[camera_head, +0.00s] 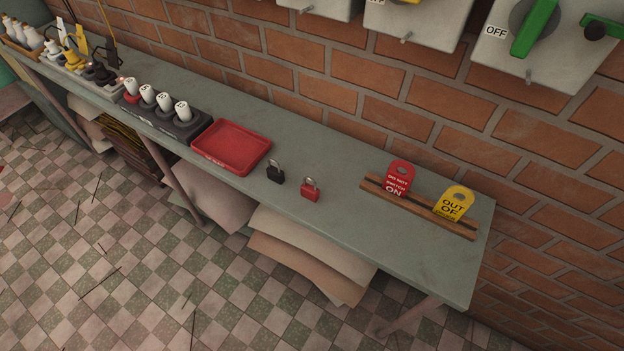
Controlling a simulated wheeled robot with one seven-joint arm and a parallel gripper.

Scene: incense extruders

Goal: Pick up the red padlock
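A small red padlock (310,191) with a grey metal shackle stands on the grey-green bench top, near its front edge and about midway along the visible bench. A black padlock (275,174) stands just to its left, apart from it. My gripper is not in view, so its state and its place relative to the red padlock do not show.
A red tray (232,146) lies left of the padlocks. A wooden rack (420,206) at right holds a red tag (398,178) and a yellow tag (455,204). The bench (345,180) is clear around the red padlock. A brick wall (330,97) with switch boxes stands behind.

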